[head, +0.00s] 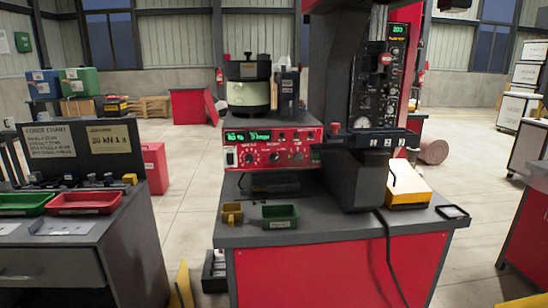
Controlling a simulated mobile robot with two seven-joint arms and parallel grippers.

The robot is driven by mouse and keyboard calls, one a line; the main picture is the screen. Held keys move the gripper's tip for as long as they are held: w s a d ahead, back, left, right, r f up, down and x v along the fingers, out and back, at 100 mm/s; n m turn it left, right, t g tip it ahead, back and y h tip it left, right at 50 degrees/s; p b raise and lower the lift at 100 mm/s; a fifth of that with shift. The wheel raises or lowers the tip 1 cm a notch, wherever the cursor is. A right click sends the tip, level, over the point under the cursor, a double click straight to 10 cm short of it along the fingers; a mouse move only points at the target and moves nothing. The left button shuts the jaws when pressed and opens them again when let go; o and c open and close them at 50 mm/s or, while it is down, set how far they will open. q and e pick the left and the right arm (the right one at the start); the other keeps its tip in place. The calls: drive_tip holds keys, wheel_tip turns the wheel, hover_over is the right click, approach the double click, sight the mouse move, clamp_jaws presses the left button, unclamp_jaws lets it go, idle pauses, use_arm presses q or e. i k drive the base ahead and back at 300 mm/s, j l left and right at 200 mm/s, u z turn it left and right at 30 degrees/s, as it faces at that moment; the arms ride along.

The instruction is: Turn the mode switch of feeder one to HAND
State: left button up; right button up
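A red control box (268,147) with a lit green display stands on the grey bench top (325,228) at the centre of the head view. Several dark knobs with white markings sit in a row below the display, and a knob (274,158) is near the middle. The lettering is too small to read, so I cannot tell which knob is the mode switch or where it points. A bowl feeder (248,93) with a pale drum and dark top shows above and behind the box. Neither of my grippers can be made out in the view.
A dark press-like machine (355,100) stands right of the box. A green tray (280,216) and a yellow bin (232,214) sit in front of it. A yellow-and-white block (408,187) and black cable lie to the right. A left bench holds a red tray (85,203).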

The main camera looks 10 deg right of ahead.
sight(273, 156)
drive_tip(key=i+l+u, duration=0.1)
drive_tip(key=i+l, duration=0.2)
drive_tip(key=i+l+u, duration=0.15)
drive_tip(key=i+l, duration=0.15)
drive_tip(key=l, duration=0.15)
drive_tip(key=i+l+u, duration=0.1)
drive_tip(key=i+l, duration=0.15)
drive_tip(key=l, duration=0.2)
